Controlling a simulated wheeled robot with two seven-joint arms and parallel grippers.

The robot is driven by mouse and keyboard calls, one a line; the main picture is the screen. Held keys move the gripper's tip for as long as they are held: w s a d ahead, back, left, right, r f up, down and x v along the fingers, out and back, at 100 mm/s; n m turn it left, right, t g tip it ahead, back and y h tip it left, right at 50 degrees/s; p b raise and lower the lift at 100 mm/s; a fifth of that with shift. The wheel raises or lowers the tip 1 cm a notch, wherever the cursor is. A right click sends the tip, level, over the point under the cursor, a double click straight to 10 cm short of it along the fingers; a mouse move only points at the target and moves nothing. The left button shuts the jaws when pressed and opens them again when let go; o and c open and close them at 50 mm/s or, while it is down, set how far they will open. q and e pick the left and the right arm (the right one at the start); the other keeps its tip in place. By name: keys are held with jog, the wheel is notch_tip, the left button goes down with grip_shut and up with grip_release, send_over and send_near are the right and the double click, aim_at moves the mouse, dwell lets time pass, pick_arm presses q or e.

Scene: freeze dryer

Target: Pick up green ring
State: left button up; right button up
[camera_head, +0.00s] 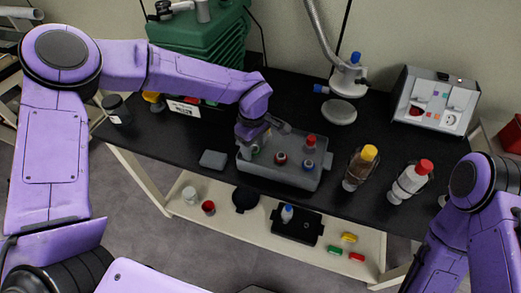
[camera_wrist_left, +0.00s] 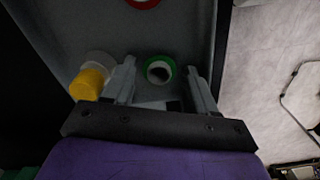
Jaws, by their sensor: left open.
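The green ring (camera_wrist_left: 149,64) sits in the grey tray (camera_wrist_left: 185,25), seen in the left wrist view around a dark and white centre. In the head view it is a small green spot (camera_head: 256,149) at the tray's left, mostly hidden by my gripper. My left gripper (camera_head: 256,139) is over the left end of the tray (camera_head: 285,179). In the wrist view, the fingers of my left gripper (camera_wrist_left: 160,70) are open, one on each side of the green ring. I cannot tell whether they touch it. My right gripper is outside the view.
A red ring (camera_head: 281,158) and a red-capped vial (camera_head: 310,143) are in the tray. A yellow-capped vial (camera_wrist_left: 86,84) is left of the fingers. Yellow-capped (camera_head: 360,167) and red-capped (camera_head: 410,181) bottles stand right of the tray. A grey block (camera_head: 213,159) lies to its left.

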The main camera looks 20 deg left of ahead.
pick_arm(q)
jog(key=c, duration=0.9)
